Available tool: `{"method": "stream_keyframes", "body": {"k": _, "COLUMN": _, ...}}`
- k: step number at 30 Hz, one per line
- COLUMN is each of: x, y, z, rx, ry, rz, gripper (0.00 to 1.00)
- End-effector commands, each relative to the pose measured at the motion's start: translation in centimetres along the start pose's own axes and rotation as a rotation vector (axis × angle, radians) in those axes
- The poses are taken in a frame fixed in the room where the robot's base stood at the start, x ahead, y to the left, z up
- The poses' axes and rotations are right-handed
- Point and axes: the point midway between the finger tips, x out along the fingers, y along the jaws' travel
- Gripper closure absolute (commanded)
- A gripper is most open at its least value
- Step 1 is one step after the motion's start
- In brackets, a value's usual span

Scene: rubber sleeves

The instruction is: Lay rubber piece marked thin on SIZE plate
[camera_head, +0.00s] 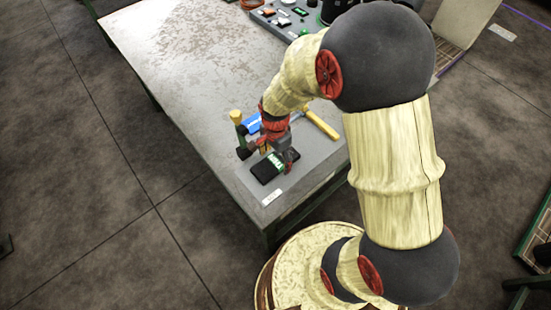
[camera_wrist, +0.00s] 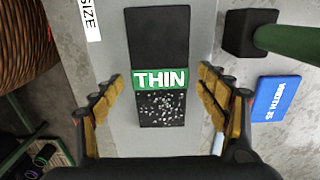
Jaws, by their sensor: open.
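The rubber piece marked THIN (camera_wrist: 159,32) is a black rectangle with a green label band and a speckled lower part. In the wrist view it lies flat on the grey SIZE plate (camera_wrist: 115,50), whose white SIZE label shows at the upper left. In the head view the black piece (camera_head: 266,170) lies on the plate (camera_head: 254,190) near the table's front corner. My gripper (camera_wrist: 160,95) is open, with its yellow-padded fingers on either side of the piece's lower part and apart from it. In the head view my gripper (camera_head: 276,147) is just over the piece.
A blue block with white lettering (camera_wrist: 275,101) and a black-headed tool with a green handle (camera_wrist: 250,32) lie to the right in the wrist view. A yellow-handled tool (camera_head: 320,123) lies behind. The table's left part (camera_head: 190,60) is clear.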

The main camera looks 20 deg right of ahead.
Motion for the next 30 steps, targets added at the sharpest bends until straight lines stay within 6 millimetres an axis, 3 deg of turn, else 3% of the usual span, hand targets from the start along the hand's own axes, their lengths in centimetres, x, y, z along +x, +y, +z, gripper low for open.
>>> {"method": "stream_keyframes", "body": {"k": 15, "x": -9.8, "y": -0.1, "z": 0.0, "rx": 0.0, "ry": 0.001, "rz": -0.003, "gripper": 0.25}}
{"method": "stream_keyframes", "body": {"k": 23, "x": -12.3, "y": 0.0, "z": 0.0, "rx": -0.018, "ry": 0.004, "rz": -0.011, "gripper": 0.25}}
{"method": "stream_keyframes", "body": {"k": 26, "x": -14.9, "y": 0.3, "z": 0.1, "rx": -0.102, "ry": 0.018, "rz": -0.047, "gripper": 0.25}}
{"method": "stream_keyframes", "body": {"k": 30, "x": -21.3, "y": 2.3, "z": 0.7, "rx": -0.36, "ry": 0.076, "rz": -0.141, "gripper": 0.25}}
